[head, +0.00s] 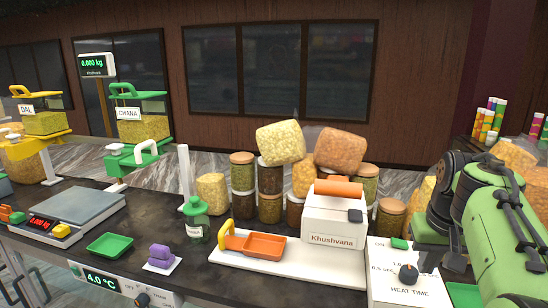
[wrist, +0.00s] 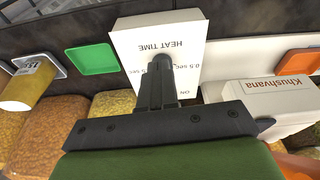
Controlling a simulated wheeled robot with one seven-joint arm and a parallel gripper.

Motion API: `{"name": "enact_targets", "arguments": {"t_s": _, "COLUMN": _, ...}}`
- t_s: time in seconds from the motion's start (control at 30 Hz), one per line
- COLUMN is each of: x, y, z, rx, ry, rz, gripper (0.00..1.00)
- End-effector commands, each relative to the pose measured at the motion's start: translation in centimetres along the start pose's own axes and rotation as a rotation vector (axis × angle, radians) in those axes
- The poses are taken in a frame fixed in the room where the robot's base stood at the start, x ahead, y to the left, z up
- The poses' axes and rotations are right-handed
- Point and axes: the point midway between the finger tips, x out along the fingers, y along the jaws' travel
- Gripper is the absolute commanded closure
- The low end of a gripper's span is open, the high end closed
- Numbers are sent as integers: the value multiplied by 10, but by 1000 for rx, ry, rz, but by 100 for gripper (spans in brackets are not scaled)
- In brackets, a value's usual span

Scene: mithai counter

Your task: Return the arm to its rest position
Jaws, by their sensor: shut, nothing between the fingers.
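My arm (head: 490,225), green and black, is folded at the right edge of the head view. My gripper (wrist: 160,65) shows in the wrist view with its dark fingers together and nothing between them. Its fingers overlap the white box marked HEAT TIME (wrist: 188,28) in that view; I cannot tell how far above it they are. The same box (head: 385,291) stands at the lower right of the head view, with a black knob (head: 408,274) and a green button (head: 399,243). The fingertips cannot be made out in the head view.
Left of the box stand a white Khushvana machine (head: 335,220) and an orange tray (head: 265,246) on a white board. Jars and sweet bags (head: 280,143) stand behind. A green tray (wrist: 93,59) lies beside the box.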

Motion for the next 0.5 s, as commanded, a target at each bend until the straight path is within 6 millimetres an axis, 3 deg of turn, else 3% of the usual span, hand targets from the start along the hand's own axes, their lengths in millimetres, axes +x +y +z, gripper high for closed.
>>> {"name": "enact_targets", "arguments": {"t_s": 0.17, "x": -1, "y": -36, "z": 48, "rx": -43, "ry": 55, "rz": -3, "gripper": 100}}
{"name": "enact_targets", "arguments": {"t_s": 0.27, "x": 4, "y": -58, "z": 89, "rx": -72, "ry": 98, "rz": -10, "gripper": 100}}
{"name": "enact_targets", "arguments": {"t_s": 0.37, "x": 21, "y": -79, "z": 147, "rx": -108, "ry": 155, "rz": -26, "gripper": 100}}
{"name": "enact_targets", "arguments": {"t_s": 0.5, "x": 59, "y": -95, "z": 224, "rx": -151, "ry": 228, "rz": -60, "gripper": 100}}
